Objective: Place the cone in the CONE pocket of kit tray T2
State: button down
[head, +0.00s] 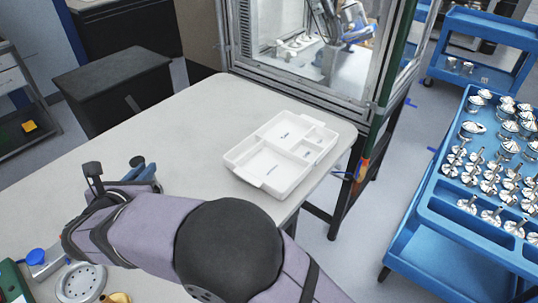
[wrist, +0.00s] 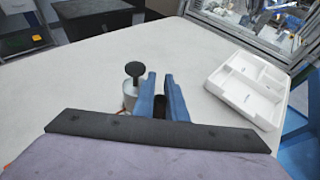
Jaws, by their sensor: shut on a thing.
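My gripper (head: 139,168) is over the left part of the table, well left of the tray. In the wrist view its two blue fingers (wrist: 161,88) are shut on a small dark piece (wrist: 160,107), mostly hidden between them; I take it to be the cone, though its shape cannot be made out. The white kit tray (head: 262,182) lies near the table's right edge, and also shows in the wrist view (wrist: 232,108). Its pockets look empty. The far pocket (head: 283,133) has a small label that seems to read Cone. I cannot read a tray number.
A black round knob (wrist: 134,69) above a grey cylinder (wrist: 129,98) stands close left of my fingers. A perforated grey disc (head: 80,283) and a brass part (head: 117,298) lie at lower left. A glazed machine (head: 300,55) stands behind the tray. The table's middle (head: 190,140) is clear.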

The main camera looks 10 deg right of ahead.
jog(key=w+d+f+m+h+b, duration=0.1)
jog(key=w+d+m+h, duration=0.15)
jog(key=w+d, duration=0.55)
jog(key=r+m+g+h+b, duration=0.1)
jog(key=m+g+h+b, duration=0.3)
jog(key=m+h, duration=0.2)
send_over(312, 150)
jog(key=shift+f+p, duration=0.55)
jog(key=shift+f, duration=4.4)
jog(key=shift+f, duration=0.15)
jog(key=c, duration=2.2)
grip_release()
jog(key=shift+f, duration=0.1)
jog(key=o, duration=0.4)
